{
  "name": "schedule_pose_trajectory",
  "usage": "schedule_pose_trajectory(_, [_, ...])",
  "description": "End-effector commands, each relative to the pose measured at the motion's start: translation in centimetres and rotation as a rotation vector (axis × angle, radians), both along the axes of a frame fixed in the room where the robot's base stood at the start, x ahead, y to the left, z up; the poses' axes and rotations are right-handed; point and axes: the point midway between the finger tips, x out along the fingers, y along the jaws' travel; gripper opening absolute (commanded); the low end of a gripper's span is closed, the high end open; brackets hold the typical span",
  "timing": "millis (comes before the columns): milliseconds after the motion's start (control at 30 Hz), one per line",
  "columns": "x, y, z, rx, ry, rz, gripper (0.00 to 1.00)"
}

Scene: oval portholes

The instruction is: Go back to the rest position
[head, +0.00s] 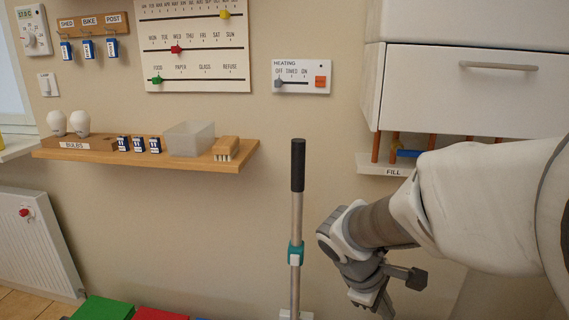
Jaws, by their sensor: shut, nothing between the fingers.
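My gripper (372,300) is at the lower right of the head view, at the end of my white and grey arm that comes in from the right. It points downward, and its fingertips lie close to the bottom edge of the picture. It is shut and I see nothing held in it. It is to the right of an upright pole with a black grip (298,165) and a teal clamp (295,253), with a gap between them in the picture.
A wooden shelf (190,158) on the wall at left holds bulbs, small blue boxes, a translucent bin (190,138) and a brush (225,148). A white cabinet (455,90) hangs at upper right above a FILL ledge (378,165). A radiator (35,250) stands at lower left.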

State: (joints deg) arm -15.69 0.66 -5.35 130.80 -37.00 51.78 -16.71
Motion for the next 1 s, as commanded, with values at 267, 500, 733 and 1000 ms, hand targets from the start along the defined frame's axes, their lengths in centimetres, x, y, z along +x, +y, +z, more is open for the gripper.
schedule_pose_trajectory(267, [-4.9,0.9,4.7,0.271,-0.225,-0.319,0.0])
schedule_pose_trajectory(500, [-8.5,2.6,7.7,0.499,-0.395,-0.553,0.0])
schedule_pose_trajectory(733, [-11.1,4.3,9.7,0.684,-0.52,-0.711,0.0])
schedule_pose_trajectory(1000, [-11.4,4.6,15.7,0.715,-0.534,-0.738,0.0])
